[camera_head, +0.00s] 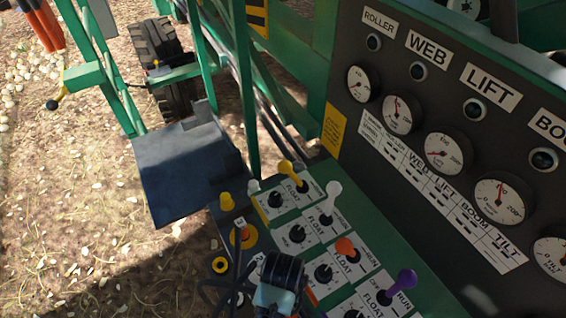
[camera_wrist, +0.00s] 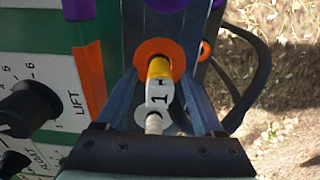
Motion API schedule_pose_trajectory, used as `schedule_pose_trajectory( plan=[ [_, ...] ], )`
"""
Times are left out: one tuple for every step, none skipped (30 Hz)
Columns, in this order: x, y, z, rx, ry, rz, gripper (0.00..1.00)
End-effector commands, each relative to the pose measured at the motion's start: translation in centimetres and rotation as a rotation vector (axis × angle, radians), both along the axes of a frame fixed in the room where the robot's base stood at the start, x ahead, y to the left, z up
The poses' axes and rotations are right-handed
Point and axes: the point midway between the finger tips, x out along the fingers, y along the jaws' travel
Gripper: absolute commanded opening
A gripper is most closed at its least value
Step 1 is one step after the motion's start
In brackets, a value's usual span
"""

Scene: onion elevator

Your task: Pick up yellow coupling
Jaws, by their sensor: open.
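The yellow coupling (camera_wrist: 159,68) sits in an orange ring in the wrist view. A white tag marked "1" and a pale hose end are joined to it. My gripper (camera_wrist: 160,82) is open, with one dark finger on each side of the coupling and tag. I cannot tell whether either finger touches it.
A green control panel (camera_head: 262,198) with levers and knobs lies right of the coupling. A purple-knobbed lever (camera_head: 402,281) and an orange-knobbed lever (camera_head: 346,247) rise from it. A dark hose loops near the gripper.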

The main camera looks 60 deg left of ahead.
Motion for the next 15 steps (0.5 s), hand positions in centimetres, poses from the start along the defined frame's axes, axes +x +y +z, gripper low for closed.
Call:
schedule_pose_trajectory(
  plan=[
    [0.0,0.0,-0.7,-0.002,0.003,0.000,0.70],
    [0.0,0.0,-1.1,-0.001,0.001,-0.001,0.70],
    [0.0,0.0,-1.5,-0.002,0.002,-0.001,0.70],
    [0.0,0.0,-1.7,0.000,0.001,-0.001,0.70],
    [0.0,0.0,-1.9,0.000,0.000,-0.002,0.70],
    [0.0,0.0,-2.1,0.000,0.001,-0.002,0.70],
    [0.0,0.0,-2.1,0.000,0.000,-0.002,0.70],
    [0.0,0.0,-2.2,0.000,0.000,-0.002,0.70],
    [0.0,0.0,-2.2,0.001,0.000,-0.002,0.70],
    [0.0,0.0,-2.2,0.001,0.000,-0.002,0.70],
    [0.0,0.0,-2.2,0.001,-0.001,-0.002,0.70],
    [0.0,0.0,-2.1,0.001,-0.001,-0.002,0.70],
    [0.0,0.0,-2.1,0.001,-0.001,-0.002,0.70],
    [0.0,0.0,-2.1,0.001,-0.001,-0.002,0.64],
    [0.0,0.0,-2.1,0.001,-0.001,-0.002,0.57]
  ],
)
